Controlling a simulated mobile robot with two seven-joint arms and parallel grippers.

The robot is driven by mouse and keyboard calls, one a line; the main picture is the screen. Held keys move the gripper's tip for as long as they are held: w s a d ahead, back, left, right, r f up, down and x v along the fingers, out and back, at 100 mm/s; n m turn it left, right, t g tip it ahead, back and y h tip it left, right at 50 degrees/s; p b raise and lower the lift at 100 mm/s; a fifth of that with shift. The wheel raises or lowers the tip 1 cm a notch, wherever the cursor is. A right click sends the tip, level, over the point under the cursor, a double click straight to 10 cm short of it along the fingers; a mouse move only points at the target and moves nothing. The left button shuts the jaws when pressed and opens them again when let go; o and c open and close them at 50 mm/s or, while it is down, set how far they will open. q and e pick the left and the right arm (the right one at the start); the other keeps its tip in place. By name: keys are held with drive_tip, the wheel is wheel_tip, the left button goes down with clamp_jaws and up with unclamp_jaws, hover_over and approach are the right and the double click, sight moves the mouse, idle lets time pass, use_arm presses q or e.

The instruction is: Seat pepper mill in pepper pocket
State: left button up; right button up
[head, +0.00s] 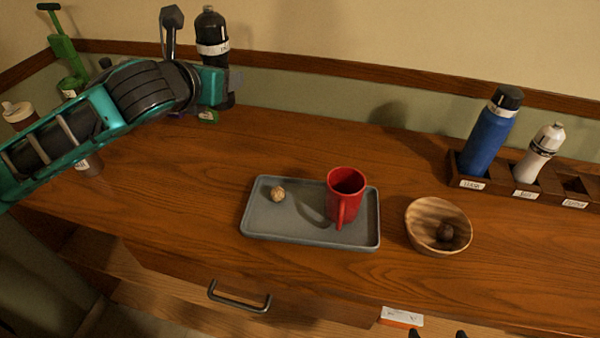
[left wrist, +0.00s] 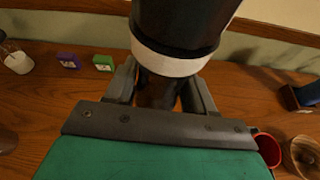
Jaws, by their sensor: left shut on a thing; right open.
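The pepper mill (head: 212,32) is black with a white label band. My left gripper (head: 222,84) is shut on it at the back left, and it looks roughly upright above the counter. In the left wrist view the mill (left wrist: 182,22) rises from between the fingers (left wrist: 160,85), its top cut off by the frame. The rack (head: 503,188) stands at the right, with the blue flask (head: 487,135) and the white salt mill (head: 540,150) in two pockets. The pepper pocket (head: 574,186) at its right end looks empty. My right gripper (head: 437,334) is open, only its tips showing at the bottom edge.
A grey tray (head: 285,235) holds a red mug (head: 345,195) and a small tan ball (head: 278,194). A wooden bowl (head: 425,212) with a dark ball stands between tray and rack. A green box (left wrist: 103,62) and a purple box (left wrist: 69,61) sit at the back left. Counter behind the tray is clear.

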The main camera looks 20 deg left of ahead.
use_arm(q)
drive_tip(key=shift+w+a+r, duration=0.15)
drive_tip(key=shift+a+r, duration=0.2)
drive_tip(key=shift+r, duration=0.15)
wheel_tip(320, 180, down, 20)
drive_tip(key=shift+r+b, duration=0.1)
drive_tip(key=shift+b, duration=1.1)
drive_tip(key=o, duration=1.5)
